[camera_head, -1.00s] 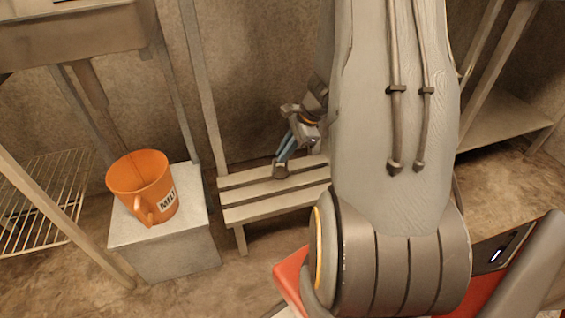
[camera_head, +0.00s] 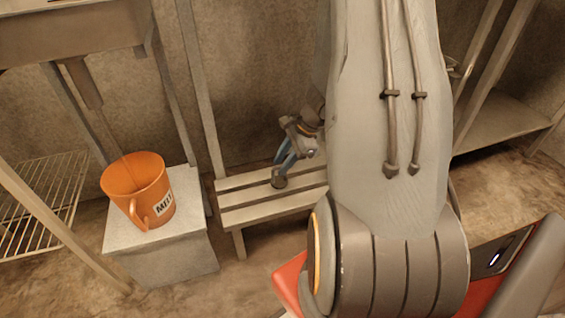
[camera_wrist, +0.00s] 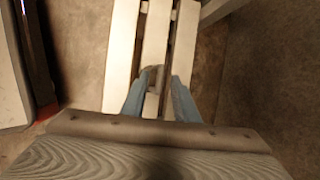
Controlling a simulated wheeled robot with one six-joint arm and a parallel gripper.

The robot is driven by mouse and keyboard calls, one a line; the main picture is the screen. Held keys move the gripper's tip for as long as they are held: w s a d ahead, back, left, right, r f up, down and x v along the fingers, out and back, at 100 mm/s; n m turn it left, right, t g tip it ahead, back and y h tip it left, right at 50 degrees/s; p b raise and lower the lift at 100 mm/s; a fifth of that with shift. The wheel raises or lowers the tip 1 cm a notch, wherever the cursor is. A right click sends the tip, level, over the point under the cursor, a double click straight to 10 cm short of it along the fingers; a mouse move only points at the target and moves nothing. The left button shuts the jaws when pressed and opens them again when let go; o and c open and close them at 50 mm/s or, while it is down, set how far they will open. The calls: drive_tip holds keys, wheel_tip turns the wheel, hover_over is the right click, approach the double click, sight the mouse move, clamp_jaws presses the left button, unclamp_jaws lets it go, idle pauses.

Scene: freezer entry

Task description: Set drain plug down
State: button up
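The drain plug (camera_head: 279,182) is a small dark grey-brown piece. It rests on the slatted bench (camera_head: 240,182), near the bench's middle. My gripper (camera_head: 283,167) points down at it, with its two blue fingers apart. In the wrist view, the plug (camera_wrist: 154,74) lies between the fingertips, close to the left finger, with a gap to the right finger. Part of the plug is hidden by the left finger. The gripper is open around the plug and the fingertips are still close to the slats.
An orange mug-shaped bucket (camera_head: 136,185) marked "MELT", partly turned away, stands on a grey block (camera_head: 190,238) left of the bench. A wire rack (camera_head: 45,195) is at far left. A low shelf (camera_head: 505,120) is at right. The bench's left end is clear.

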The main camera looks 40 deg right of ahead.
drive_tip(key=p+v, duration=0.5)
drive_tip(key=v, duration=0.7)
drive_tip(key=shift+r+p, duration=0.2)
drive_tip(key=shift+p, duration=0.1)
drive_tip(key=s+a+r+n+g, duration=0.15)
drive_tip(key=a+n, duration=0.25)
drive_tip(key=a, duration=0.5)
drive_tip(key=a+r+n+g, duration=0.1)
drive_tip(key=a+r+n, duration=0.25)
drive_tip(key=a, duration=0.45)
drive_tip(key=a+r+n+g, duration=0.1)
drive_tip(key=a+n, duration=0.4)
drive_tip(key=a, duration=0.4)
drive_tip(key=s+a+r+n+h, duration=0.1)
drive_tip(key=s+a+r+n, duration=0.1)
drive_tip(key=s+a+n, duration=0.5)
drive_tip(key=s+a+r+n+h, duration=0.2)
drive_tip(key=s+a+r+n, duration=0.1)
drive_tip(key=s+a+n, duration=0.5)
drive_tip(key=s+a, duration=0.2)
drive_tip(key=shift+s+a+r, duration=0.35)
drive_tip(key=shift+a, duration=0.05)
